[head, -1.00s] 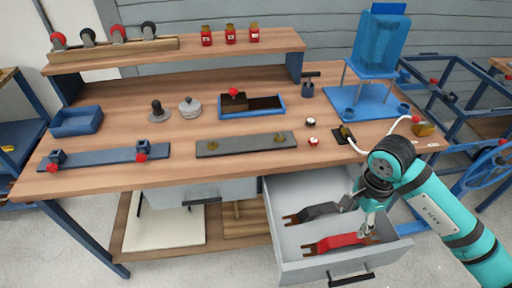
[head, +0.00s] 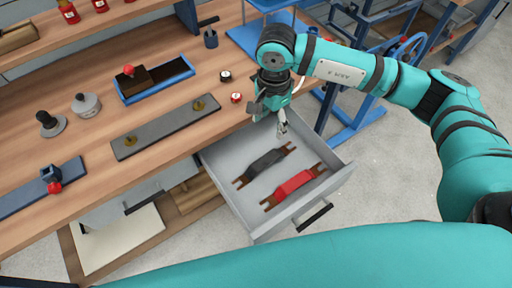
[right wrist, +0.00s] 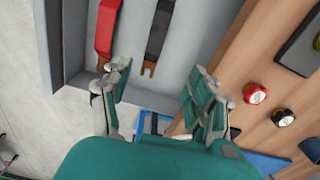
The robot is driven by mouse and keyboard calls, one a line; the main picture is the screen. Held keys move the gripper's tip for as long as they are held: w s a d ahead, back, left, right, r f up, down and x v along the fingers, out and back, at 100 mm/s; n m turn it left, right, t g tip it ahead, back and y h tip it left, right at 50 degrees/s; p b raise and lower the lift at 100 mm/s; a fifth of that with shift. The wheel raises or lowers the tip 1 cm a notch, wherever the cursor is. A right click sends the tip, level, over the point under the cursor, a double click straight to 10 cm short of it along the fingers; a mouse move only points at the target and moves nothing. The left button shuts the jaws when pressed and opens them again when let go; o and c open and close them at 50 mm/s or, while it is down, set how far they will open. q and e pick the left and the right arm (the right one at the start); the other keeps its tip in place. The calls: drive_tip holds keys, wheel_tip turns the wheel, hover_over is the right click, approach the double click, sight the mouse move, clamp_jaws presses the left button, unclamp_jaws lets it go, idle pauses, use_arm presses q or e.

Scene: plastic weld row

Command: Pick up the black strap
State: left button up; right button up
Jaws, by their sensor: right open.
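The black strap (head: 264,165) lies in the open grey drawer (head: 241,213), with brown ends. A red strap (head: 292,187) lies beside it, nearer the drawer front. My right gripper (head: 270,118) is open and empty above the drawer's far side, close to the bench edge, apart from both straps. In the right wrist view the open fingers (right wrist: 160,88) are spread, with the black strap (right wrist: 157,32) beyond them, its brown end pointing toward the gap. The red strap (right wrist: 107,28) is to its left there, partly behind the left finger. My left gripper is out of view.
The wooden bench (head: 95,150) borders the drawer and holds a grey plate (head: 165,127), a blue tray (head: 150,93) and two small buttons (head: 236,98). The drawer walls surround the straps. Open floor (head: 385,165) lies to the right.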

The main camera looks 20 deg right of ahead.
wheel_tip(320, 180, down, 3)
drive_tip(key=p, duration=0.1)
hover_over(269, 157)
wheel_tip(269, 157, down, 5)
drive_tip(key=shift+s+d+f, duration=0.1)
wheel_tip(269, 157, down, 3)
drive_tip(key=shift+r, duration=0.2)
drive_tip(key=shift+f, duration=0.85)
wheel_tip(269, 157, down, 4)
drive_tip(key=shift+r+p, duration=0.2)
drive_tip(key=shift+p, duration=0.35)
drive_tip(key=shift+f, duration=0.4)
drive_tip(key=c, duration=1.2)
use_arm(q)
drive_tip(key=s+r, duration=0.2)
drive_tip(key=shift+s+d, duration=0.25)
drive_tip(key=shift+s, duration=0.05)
use_arm(e)
clamp_jaws()
